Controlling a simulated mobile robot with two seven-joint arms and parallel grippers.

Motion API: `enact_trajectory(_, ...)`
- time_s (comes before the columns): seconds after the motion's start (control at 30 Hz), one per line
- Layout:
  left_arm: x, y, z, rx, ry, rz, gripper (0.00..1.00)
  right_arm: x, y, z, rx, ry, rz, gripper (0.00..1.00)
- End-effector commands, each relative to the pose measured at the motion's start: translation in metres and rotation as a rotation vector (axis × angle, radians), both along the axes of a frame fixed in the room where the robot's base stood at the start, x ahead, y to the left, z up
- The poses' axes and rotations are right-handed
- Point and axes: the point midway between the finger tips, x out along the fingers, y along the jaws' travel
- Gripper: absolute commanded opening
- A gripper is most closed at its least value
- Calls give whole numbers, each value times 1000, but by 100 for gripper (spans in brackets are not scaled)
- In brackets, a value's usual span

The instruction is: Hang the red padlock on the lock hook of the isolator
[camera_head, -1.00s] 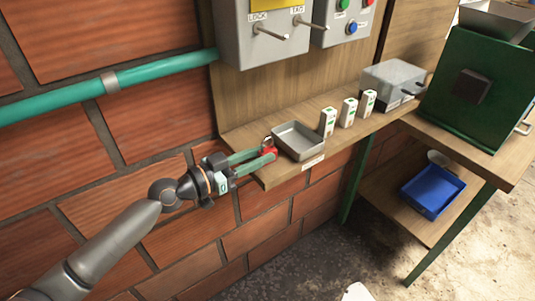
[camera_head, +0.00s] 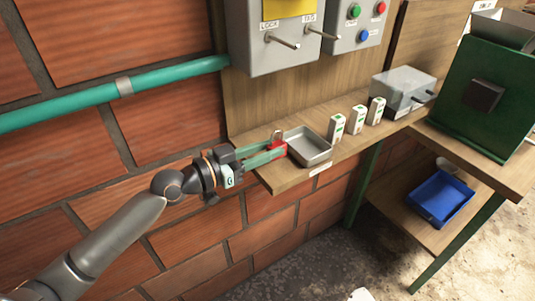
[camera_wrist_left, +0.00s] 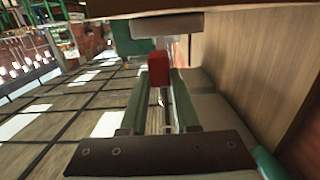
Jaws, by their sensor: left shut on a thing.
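The red padlock (camera_head: 278,147) is between the fingers of my left gripper (camera_head: 272,153), over the left end of the wooden shelf. Its metal shackle points up in the head view. The padlock also shows in the left wrist view (camera_wrist_left: 158,70), between the two green fingers (camera_wrist_left: 155,95). My left gripper is shut on it. The isolator is the grey box (camera_head: 260,50) on the wall above, with a metal peg (camera_head: 284,41) under the label LOCK and another peg (camera_head: 322,33) under TAG. The padlock is below and apart from the LOCK peg. My right gripper is not in view.
A grey metal tray (camera_head: 325,158) sits on the shelf (camera_head: 288,181) just right of the padlock. Several small white boxes (camera_head: 357,120) and a grey box (camera_head: 392,98) stand further right. A green pipe (camera_head: 85,103) runs along the brick wall.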

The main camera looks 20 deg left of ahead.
Motion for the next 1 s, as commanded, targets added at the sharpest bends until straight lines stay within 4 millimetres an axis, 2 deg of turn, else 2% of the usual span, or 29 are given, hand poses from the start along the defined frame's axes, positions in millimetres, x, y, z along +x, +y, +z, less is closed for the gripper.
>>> enact_trajectory(0.03, -11, -5, 19, -2, -2, -3, 0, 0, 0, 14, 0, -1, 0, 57)
enact_trajectory(0.17, -38, -15, 53, -3, -4, -4, 0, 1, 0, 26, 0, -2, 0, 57)
enact_trajectory(0.3, -72, -28, 66, -4, 0, -3, 0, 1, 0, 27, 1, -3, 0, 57)
enact_trajectory(0.47, -104, -39, 81, -5, 0, -1, 0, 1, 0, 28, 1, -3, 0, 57)
enact_trajectory(0.53, -109, -41, 88, -2, 7, 0, 0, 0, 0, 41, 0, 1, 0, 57)
enact_trajectory(0.7, -119, -45, 90, -2, 4, 0, 0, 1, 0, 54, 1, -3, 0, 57)
enact_trajectory(1.0, -122, -45, 87, -3, 2, 12, 0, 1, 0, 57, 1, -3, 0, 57)
